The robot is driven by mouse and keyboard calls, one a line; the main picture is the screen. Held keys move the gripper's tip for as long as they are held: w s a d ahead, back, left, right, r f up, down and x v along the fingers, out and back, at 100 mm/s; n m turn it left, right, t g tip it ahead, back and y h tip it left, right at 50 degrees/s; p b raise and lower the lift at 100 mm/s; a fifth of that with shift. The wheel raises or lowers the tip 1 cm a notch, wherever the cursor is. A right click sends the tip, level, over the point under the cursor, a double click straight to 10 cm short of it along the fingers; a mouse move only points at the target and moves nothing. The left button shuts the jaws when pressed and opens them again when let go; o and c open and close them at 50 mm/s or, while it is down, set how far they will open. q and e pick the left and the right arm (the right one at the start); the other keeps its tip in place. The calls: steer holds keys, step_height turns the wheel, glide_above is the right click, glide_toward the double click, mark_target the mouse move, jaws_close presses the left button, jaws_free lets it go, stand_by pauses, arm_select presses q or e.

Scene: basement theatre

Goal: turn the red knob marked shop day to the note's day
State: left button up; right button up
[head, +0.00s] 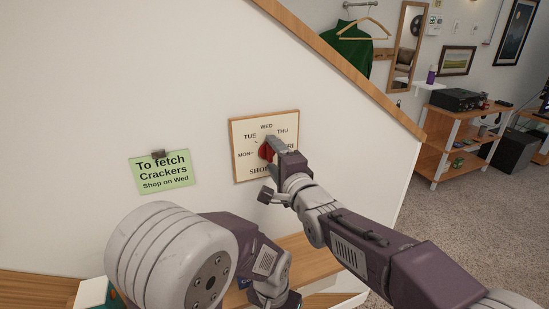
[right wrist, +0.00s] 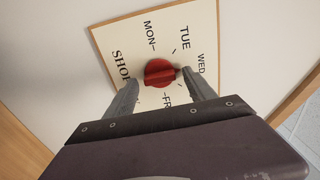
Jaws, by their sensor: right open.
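The red knob (head: 264,152) sits on a wood-framed day board (head: 241,170); in the right wrist view the knob (right wrist: 160,73) shows whole. Its raised ridge lies roughly along the line towards WED; I cannot tell which end is the pointer. The green note (head: 163,172) at the left reads "To fetch Crackers Shop on Wed". My right gripper (head: 274,149) is at the board, open, with one finger on each side of the knob and small gaps. A finger hides THU in the right wrist view. My left arm shows low in the head view; its gripper is out of frame.
A sloping wood trim (head: 345,68) edges the wall right of the board. A wooden ledge (head: 300,246) runs below it. A green garment (head: 350,50) hangs beyond, and a shelf unit (head: 455,148) stands on the carpet at the right.

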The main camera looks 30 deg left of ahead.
steer(key=b+v, duration=0.1)
steer(key=v, duration=0.8)
steer(key=shift+b, duration=0.35)
